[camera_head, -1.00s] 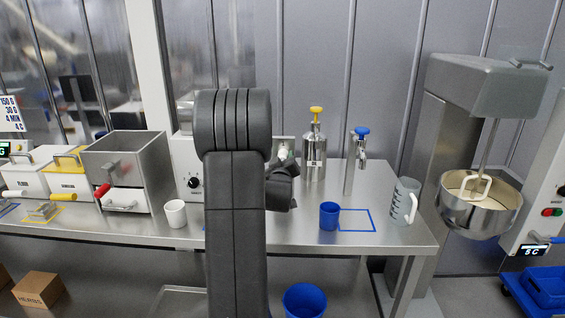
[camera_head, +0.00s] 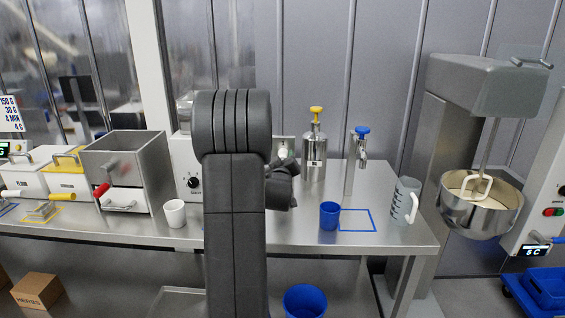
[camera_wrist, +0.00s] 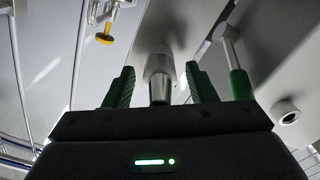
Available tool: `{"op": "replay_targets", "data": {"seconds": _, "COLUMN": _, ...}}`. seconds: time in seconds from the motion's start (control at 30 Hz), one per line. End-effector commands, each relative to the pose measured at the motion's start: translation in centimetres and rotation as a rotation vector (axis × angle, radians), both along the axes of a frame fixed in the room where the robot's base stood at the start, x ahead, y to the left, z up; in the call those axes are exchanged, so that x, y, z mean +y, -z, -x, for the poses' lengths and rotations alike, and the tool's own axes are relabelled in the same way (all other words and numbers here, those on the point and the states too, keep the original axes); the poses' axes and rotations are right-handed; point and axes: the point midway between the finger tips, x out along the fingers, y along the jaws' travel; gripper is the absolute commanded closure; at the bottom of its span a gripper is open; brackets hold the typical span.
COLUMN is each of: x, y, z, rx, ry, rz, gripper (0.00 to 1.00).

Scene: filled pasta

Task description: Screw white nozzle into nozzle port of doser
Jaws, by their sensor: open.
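In the wrist view my gripper (camera_wrist: 160,88) is open, with one green ridged finger on each side of a grey tapered nozzle-like piece (camera_wrist: 158,88). This piece hangs from a paler round collar on a light grey surface; I cannot tell if it is the white nozzle or how it is seated. A gap shows between it and each finger. In the head view the doser, a pale machine with a black dial (camera_head: 194,183), is largely hidden behind my arm. A small whitish round part (camera_head: 283,153) shows just right of my arm.
A green-handled rod (camera_wrist: 240,84) stands close to the right finger, and a round dark-holed fitting (camera_wrist: 286,111) lies farther right. A white cup (camera_head: 175,213), blue cup (camera_head: 329,215), steel dispenser (camera_head: 314,155) and jug (camera_head: 404,201) stand on the bench.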

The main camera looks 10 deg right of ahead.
Motion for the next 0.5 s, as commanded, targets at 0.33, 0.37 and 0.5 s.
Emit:
{"op": "replay_targets", "data": {"seconds": 0.33, "x": 0.0, "y": 0.0, "z": 0.0, "rx": 0.001, "ry": 0.0, "rz": 0.0, "gripper": 0.88}}
{"op": "replay_targets", "data": {"seconds": 0.37, "x": 0.0, "y": 0.0, "z": 0.0, "rx": 0.001, "ry": 0.0, "rz": 0.0, "gripper": 0.93}}
{"op": "replay_targets", "data": {"seconds": 0.5, "x": 0.01, "y": -0.01, "z": 0.01, "rx": 0.0, "ry": 0.0, "rz": 0.0, "gripper": 0.94}}
